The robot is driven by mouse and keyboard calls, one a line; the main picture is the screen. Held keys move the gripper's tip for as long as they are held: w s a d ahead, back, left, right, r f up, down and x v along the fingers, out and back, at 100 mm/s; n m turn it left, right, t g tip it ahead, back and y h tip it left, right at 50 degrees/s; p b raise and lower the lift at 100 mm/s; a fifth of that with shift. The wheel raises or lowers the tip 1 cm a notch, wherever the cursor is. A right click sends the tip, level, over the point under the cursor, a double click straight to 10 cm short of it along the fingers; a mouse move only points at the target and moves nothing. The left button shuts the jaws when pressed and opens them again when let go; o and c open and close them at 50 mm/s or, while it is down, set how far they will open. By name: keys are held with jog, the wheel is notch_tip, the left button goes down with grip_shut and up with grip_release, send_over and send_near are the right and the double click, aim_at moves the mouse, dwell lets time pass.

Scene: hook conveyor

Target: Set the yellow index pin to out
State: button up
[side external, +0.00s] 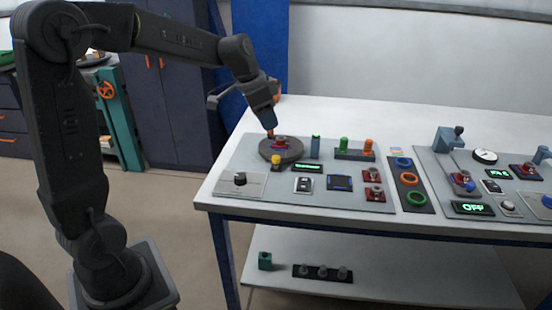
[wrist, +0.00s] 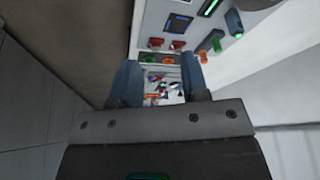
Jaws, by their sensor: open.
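The yellow index pin (side external: 276,160) stands at the front edge of a dark round disc (side external: 292,153) at the back left of the panel. A small red and blue piece (side external: 281,143) sits on the disc. My gripper (side external: 270,134) is tilted downward just above the back left of the disc, behind and a little above the pin. In the wrist view my gripper (wrist: 158,68) is open, with two blue-grey fingers apart and nothing seen held between them. I cannot make out the yellow pin in the wrist view.
Near the disc stand a green-topped post (side external: 315,147), a green display (side external: 307,166) and a block with green and orange knobs (side external: 355,151). A black knob (side external: 240,179) is at front left. A ring board (side external: 410,185) and second panel lie right. The table's back is clear.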

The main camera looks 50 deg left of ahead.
jog(key=w+a+f+m, duration=0.1)
jog(key=w+a+f, duration=0.4)
jog(key=a, duration=0.3)
jog(key=m+h, duration=0.1)
send_near(276, 157)
jog(key=x, duration=1)
jog(key=shift+f, duration=0.1)
jog(key=shift+c, duration=0.4)
